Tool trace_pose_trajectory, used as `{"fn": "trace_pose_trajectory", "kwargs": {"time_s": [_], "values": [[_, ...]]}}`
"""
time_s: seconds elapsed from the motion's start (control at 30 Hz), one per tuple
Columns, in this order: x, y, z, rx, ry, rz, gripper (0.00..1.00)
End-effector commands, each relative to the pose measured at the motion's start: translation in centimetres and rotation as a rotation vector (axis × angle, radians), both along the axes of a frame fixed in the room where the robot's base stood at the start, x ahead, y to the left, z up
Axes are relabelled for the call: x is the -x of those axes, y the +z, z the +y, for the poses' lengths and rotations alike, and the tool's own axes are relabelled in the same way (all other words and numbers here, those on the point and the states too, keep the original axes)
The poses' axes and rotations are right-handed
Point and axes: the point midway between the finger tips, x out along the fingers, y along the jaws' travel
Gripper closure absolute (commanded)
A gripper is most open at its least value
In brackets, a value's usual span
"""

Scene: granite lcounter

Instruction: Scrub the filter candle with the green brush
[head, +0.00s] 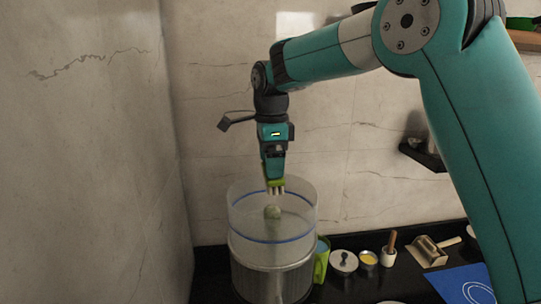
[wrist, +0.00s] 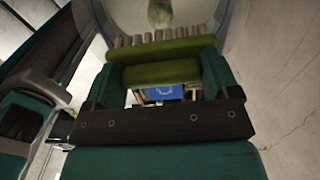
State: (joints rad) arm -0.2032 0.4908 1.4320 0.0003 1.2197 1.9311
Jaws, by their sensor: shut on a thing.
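My gripper (head: 274,174) is shut on the green brush (head: 275,184) and points down over the filter vessel. The brush also shows in the wrist view (wrist: 168,50), held crosswise between the fingers, with pale bristle tufts along its far side. The filter candle (head: 272,212) is a pale greenish dome inside the clear upper chamber (head: 241,222), below the bristles. In the wrist view the candle (wrist: 160,13) shows at the top edge, beyond the bristles, with a visible gap. The candle's lower part is hard to see through the wall.
The clear chamber has a blue ring and sits on a steel lower part (head: 270,278). To its right stand a green container (head: 321,262), a lidded pot (head: 344,262), a yellow-filled bowl (head: 368,259) and a mortar (head: 388,257). A blue mat (head: 460,284) lies at the right. Walls rise behind and left.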

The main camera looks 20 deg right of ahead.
Motion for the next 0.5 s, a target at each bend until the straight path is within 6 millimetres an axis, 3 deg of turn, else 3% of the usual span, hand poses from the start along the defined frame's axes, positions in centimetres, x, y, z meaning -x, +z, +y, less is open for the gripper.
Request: {"fn": "trace_pose_trajectory", "kwargs": {"time_s": [0.2,0.5], "values": [[0.0,-3.1,-0.1,0.000,-0.001,0.001,0.47],[0.0,-5.2,-0.1,0.000,-0.001,0.000,0.47]]}}
